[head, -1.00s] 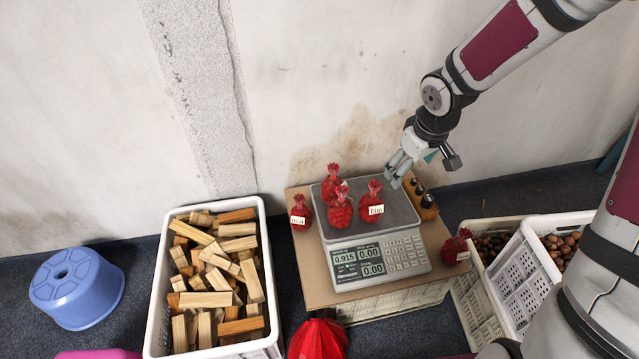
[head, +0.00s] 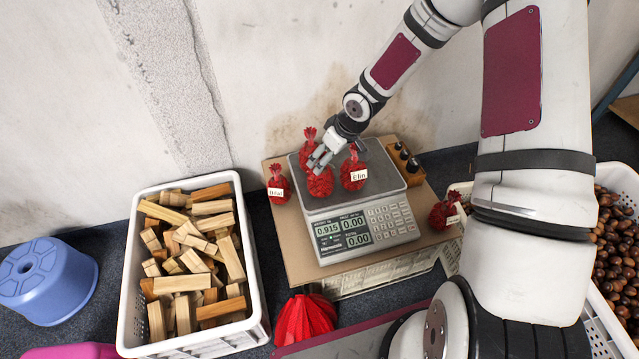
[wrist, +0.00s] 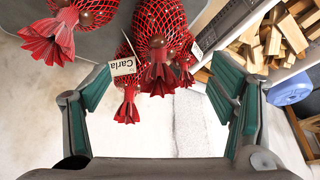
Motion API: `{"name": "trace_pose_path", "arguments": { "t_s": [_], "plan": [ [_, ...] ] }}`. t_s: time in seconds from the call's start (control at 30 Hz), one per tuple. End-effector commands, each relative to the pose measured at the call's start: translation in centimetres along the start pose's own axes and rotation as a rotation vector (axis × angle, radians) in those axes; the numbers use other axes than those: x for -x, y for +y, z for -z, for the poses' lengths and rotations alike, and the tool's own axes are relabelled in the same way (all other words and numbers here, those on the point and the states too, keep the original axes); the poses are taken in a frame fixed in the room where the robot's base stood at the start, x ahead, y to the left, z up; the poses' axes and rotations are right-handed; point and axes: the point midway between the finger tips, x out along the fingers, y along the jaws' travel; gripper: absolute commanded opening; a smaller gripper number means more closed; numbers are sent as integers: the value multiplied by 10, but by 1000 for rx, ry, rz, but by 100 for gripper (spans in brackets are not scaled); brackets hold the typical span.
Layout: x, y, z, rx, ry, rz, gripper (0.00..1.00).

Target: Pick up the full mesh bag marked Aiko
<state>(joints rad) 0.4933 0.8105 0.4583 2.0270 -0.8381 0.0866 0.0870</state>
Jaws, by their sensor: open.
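Three full red mesh bags stand on the scale in the head view: one at the back (head: 309,151), one front-middle (head: 320,184) and one at right (head: 354,176) tagged Elin. Another tagged bag (head: 276,188) stands left of the scale, and one (head: 440,214) at its right; I cannot read their tags surely. No tag readable as Aiko shows. My gripper (head: 322,160) is open above the front-middle bag and partly hides the bags.
The scale (head: 365,222) stands on a brown board (head: 290,245). A wooden holder with dark bottles (head: 405,165) is right of it. A crate of wood blocks (head: 130,300) stands left, and chestnut crates stand right. A blue stool (head: 45,280) is far left.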

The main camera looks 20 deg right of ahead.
Motion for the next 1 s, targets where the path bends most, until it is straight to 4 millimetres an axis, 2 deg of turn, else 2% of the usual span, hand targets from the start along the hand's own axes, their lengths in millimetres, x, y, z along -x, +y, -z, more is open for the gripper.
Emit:
{"name": "trace_pose_path", "arguments": {
  "t_s": [0.03, 0.33, 0.63, 0.9, 1.0],
  "plan": [
    [-8, 0, 0, 1, -1, 0, 78],
    [-24, 0, 1, 1, -1, 0, 78],
    [-65, 1, 4, 1, -2, 0, 78],
    [-66, 1, 5, -1, -1, -1, 78],
    [-66, 1, 5, -1, -1, -1, 55]
  ]
}}
